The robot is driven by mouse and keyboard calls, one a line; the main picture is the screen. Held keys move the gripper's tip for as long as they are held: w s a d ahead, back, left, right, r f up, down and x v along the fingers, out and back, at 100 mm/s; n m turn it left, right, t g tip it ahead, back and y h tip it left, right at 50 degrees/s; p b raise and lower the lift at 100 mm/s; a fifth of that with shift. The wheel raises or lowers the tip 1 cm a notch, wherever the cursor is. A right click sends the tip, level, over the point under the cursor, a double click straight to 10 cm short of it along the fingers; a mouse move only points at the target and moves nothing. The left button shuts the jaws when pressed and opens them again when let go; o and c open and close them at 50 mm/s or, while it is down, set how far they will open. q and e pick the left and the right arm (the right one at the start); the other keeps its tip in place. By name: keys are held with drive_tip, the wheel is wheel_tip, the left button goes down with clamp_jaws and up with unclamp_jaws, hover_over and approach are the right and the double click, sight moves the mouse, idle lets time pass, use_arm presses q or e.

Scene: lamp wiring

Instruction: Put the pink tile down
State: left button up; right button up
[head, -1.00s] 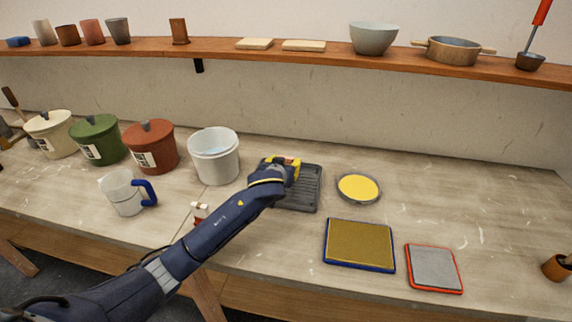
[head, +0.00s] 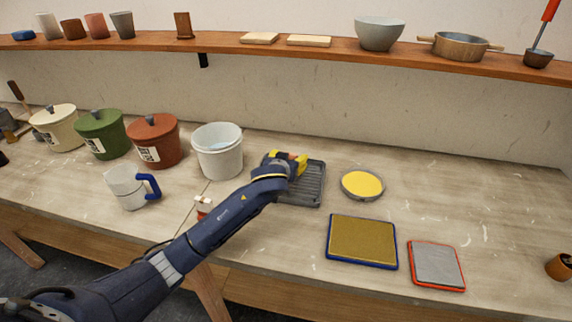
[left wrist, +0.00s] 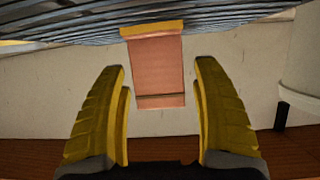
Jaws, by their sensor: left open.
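The pink tile (left wrist: 158,75) stands on the dark ribbed rack (head: 306,187), with a yellow band at the end touching the rack in the left wrist view, where the rack's ribs (left wrist: 60,32) run across the top. In the head view only a small reddish bit of the tile (head: 300,157) shows by the fingers. My left gripper (head: 287,158) is at the rack's far left part. Its yellow fingers are open, one on each side of the tile, with a visible gap to both. My right gripper is not in view.
A white bucket (head: 218,158) stands close left of the rack. A round yellow dish (head: 362,184) lies to its right. A blue-edged tray (head: 362,242) and an orange-edged grey pad (head: 437,266) lie nearer the front. A shelf (head: 340,47) runs above.

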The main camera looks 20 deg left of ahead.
use_arm(q)
drive_tip(key=v, duration=1.1)
drive_tip(key=shift+s, duration=0.4)
drive_tip(key=shift+r, duration=0.1)
